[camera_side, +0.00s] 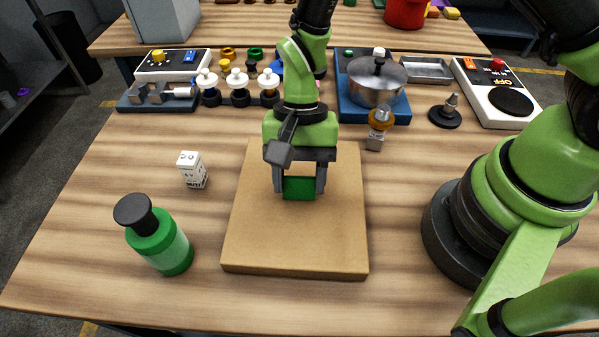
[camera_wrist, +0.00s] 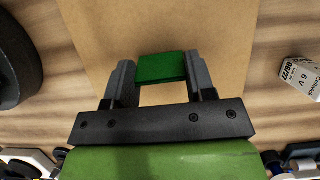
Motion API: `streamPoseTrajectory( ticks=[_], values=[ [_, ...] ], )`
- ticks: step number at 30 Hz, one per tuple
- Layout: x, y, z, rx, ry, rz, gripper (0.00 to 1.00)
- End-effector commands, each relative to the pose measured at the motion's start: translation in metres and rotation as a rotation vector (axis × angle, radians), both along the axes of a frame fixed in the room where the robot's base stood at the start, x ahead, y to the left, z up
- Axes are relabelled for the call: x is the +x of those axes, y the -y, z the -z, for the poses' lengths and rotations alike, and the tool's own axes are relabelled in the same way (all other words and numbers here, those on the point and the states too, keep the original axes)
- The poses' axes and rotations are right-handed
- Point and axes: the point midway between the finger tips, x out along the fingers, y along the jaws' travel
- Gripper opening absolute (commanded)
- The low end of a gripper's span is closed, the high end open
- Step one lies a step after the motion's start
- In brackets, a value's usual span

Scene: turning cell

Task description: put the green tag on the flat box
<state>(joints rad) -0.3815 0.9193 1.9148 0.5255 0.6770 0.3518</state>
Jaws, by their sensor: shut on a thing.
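The green tag (camera_side: 299,188) is a small flat green piece between the fingers of my gripper (camera_side: 299,186). My gripper is shut on it, and in the wrist view the green tag (camera_wrist: 162,67) spans the gap between the two grey fingers (camera_wrist: 161,78). The flat box (camera_side: 295,240) is a wide, low cardboard-brown box on the table. My gripper is over its far half. The tag is over or on the box's top; I cannot tell whether it touches. The flat box also fills the upper middle of the wrist view (camera_wrist: 160,25).
A green bottle with a black cap (camera_side: 160,240) and a small white printed block (camera_side: 192,170) stand left of the box. A steel pot (camera_side: 376,82) on a blue base and a black knobbed disc (camera_side: 445,112) are behind to the right. The near box top is clear.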

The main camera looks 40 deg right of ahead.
Motion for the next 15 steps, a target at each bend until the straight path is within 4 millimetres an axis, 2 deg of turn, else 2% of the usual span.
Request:
streamPoseTrajectory(
  ticks=[2, 3, 5, 6, 15],
  values=[
    [-0.0002, 0.0, 0.0027, 0.0, -0.001, 0.0, 0.28],
    [0.0, 0.0, 0.0021, 0.0, 0.0, -0.001, 0.59],
    [0.0, 0.0, 0.0019, 0.0, 0.0, -0.001, 0.73],
    [0.0, 0.0, 0.0019, 0.0, 0.0, 0.0, 0.76],
    [0.0002, -0.0001, -0.0009, 0.001, 0.001, 0.0, 0.76]
  ],
)
